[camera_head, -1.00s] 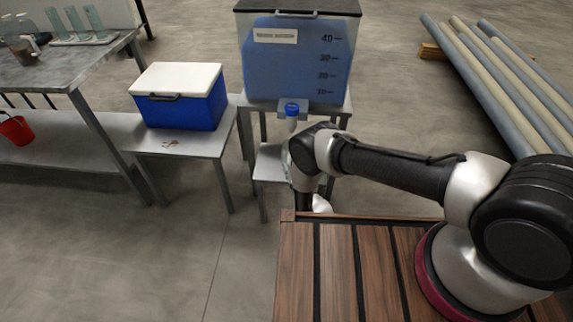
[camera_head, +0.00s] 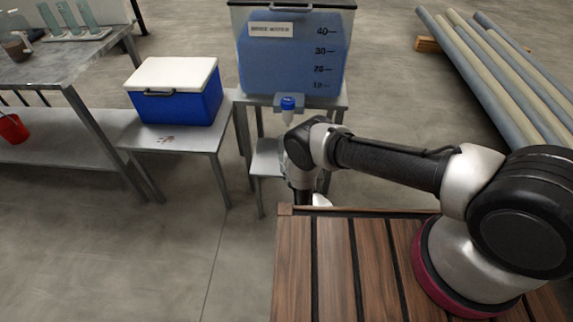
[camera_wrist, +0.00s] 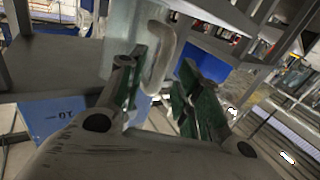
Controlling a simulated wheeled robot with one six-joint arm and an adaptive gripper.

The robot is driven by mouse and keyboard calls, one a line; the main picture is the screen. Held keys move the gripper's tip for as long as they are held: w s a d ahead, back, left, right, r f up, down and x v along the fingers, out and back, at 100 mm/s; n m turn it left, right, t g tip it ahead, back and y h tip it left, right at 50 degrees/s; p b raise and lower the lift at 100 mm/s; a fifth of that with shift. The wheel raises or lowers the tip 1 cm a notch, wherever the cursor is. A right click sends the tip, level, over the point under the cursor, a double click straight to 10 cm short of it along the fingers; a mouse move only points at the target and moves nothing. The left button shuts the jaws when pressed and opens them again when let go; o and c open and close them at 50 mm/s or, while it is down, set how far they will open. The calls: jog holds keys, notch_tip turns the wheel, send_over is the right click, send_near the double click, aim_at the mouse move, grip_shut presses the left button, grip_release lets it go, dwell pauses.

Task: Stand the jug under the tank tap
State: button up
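The tank (camera_head: 292,62) holds blue liquid and stands on a grey stand, with graduation marks and a label on its front. Its tap (camera_head: 288,104) has a blue top and sticks out at the lower front. In the wrist view the picture is upside down, and a pale translucent jug (camera_wrist: 119,38) with a looped handle (camera_wrist: 160,58) shows just beyond my gripper (camera_wrist: 163,88). The green-padded fingers are apart, with the handle in line with the gap between them. I see no grip on it.
A blue cooler with a white lid (camera_head: 175,92) sits on a low table to the left. A workbench (camera_head: 70,60) stands farther left. Pipes (camera_head: 500,75) lie at the right.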

jog(key=v, duration=0.9)
jog(key=shift+s, duration=0.1)
